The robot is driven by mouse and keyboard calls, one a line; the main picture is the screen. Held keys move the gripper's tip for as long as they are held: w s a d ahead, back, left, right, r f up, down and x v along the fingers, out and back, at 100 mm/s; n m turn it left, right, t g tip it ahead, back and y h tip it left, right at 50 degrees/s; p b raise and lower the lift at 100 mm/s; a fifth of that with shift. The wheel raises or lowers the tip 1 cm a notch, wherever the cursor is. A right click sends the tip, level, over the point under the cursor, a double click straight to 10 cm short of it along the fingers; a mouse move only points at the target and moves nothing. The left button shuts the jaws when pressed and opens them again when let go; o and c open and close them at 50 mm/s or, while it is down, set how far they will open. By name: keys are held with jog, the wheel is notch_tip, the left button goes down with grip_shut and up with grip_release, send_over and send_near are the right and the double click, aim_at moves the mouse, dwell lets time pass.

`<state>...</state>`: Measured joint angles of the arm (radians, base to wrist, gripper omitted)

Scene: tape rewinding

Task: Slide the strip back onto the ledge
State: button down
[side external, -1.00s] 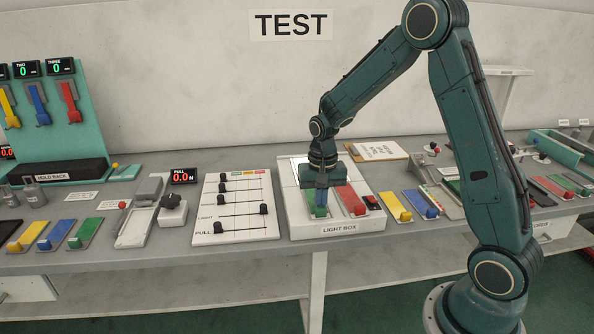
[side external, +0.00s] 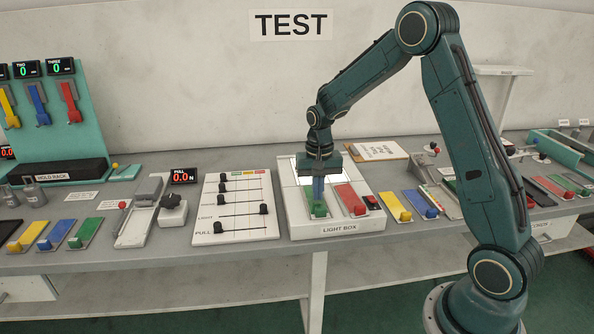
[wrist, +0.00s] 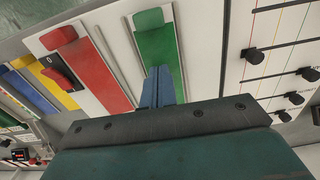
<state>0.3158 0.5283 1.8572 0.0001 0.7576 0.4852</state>
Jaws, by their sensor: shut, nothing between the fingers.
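A green strip (side external: 309,196) with a green knob (side external: 318,209) at its front end lies on the white light box (side external: 340,229). Beside it on the right lies a red strip (side external: 345,194) with a red knob. My gripper (side external: 318,195) points down over the green strip, behind its knob, with blue fingers closed together and empty. In the wrist view the closed fingertips (wrist: 160,70) overlap the green strip (wrist: 161,48); its knob (wrist: 148,19) is beyond them. I cannot tell whether the tips touch the strip. No part is clearly identifiable as the ledge.
A white slider panel (side external: 235,208) stands left of the light box. Yellow and blue strips (side external: 410,203) lie to its right. A small red and black piece (side external: 372,202) sits at the box's right edge. A clipboard (side external: 377,151) lies behind. Open space is above the box.

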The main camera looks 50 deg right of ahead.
aim_at(317, 204)
notch_tip(317, 204, up, 9)
dwell(0.5)
jog(key=shift+s+a+r, duration=0.1)
jog(key=shift+r, duration=0.1)
jog(key=s+a+r+n+t, duration=0.3)
jog(key=s+a+r+n, duration=0.1)
jog(key=s+a+r, duration=0.5)
jog(key=s+a+n+t, duration=0.1)
jog(key=s+a+n, duration=0.1)
jog(key=s, duration=0.5)
jog(key=s+a+n+t, duration=0.1)
jog(key=s+a+n, duration=0.1)
jog(key=s, duration=0.6)
jog(key=shift+s+a+r+n+t, duration=0.2)
jog(key=shift+a+r+n+t, duration=0.1)
jog(key=shift+n, duration=0.3)
